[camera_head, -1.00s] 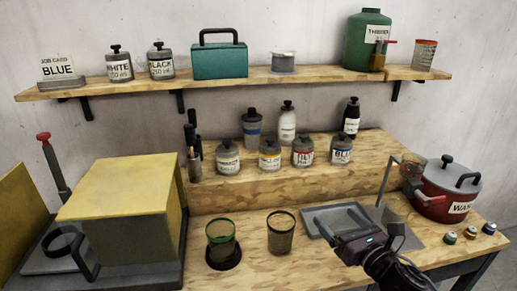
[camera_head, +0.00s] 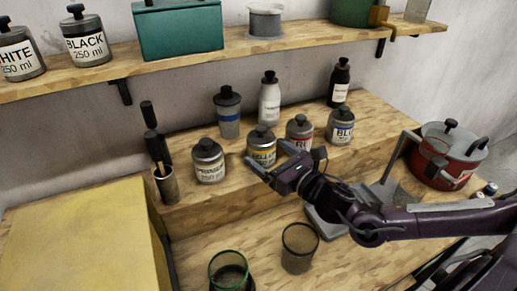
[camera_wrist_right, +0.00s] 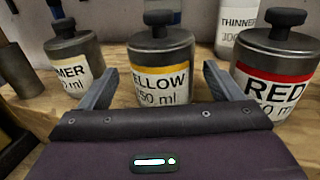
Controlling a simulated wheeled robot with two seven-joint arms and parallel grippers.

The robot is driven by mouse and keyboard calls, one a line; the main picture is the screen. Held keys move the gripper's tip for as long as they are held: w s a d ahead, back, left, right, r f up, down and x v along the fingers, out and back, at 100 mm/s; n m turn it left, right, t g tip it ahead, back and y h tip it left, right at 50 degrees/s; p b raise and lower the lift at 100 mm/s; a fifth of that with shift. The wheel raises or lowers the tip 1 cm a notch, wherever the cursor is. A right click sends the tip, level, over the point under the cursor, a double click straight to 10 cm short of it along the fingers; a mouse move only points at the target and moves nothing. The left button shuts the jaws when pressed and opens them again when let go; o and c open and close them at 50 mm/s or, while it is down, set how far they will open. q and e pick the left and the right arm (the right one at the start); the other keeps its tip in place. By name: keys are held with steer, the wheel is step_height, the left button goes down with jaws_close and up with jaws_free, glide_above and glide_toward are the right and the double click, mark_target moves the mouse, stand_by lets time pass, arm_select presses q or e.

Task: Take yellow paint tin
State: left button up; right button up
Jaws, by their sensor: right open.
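The yellow paint tin (camera_head: 261,143) is a grey metal tin with a dark knobbed lid and a white label with a yellow band. It stands upright on the raised wooden step, between the primer tin (camera_head: 208,162) and the red tin (camera_head: 299,130). My right gripper (camera_head: 267,163) is open in front of it and partly covers its lower part. In the right wrist view the yellow tin (camera_wrist_right: 161,62) is centred beyond the two spread fingers (camera_wrist_right: 156,88). I cannot tell whether the fingers touch it. My left gripper is not in view.
The blue tin (camera_head: 341,127) stands right of the red tin. A blue-banded container (camera_head: 228,112) and a thinner bottle (camera_head: 269,100) stand behind. A brush holder (camera_head: 166,185) is at left. Two mesh cups (camera_head: 299,248) sit on the lower bench. A red pot (camera_head: 447,157) is at right.

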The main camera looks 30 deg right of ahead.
steer(key=shift+w+r, duration=0.1)
steer(key=shift+w, duration=0.1)
steer(key=p+x, duration=0.2)
steer(key=x, duration=0.2)
steer(key=shift+w+d, duration=0.1)
steer(key=shift+w, duration=0.45)
steer(key=c, duration=0.4)
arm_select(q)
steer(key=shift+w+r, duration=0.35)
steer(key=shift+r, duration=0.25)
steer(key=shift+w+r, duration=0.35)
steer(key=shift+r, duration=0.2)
arm_select(e)
steer(key=c, duration=0.9)
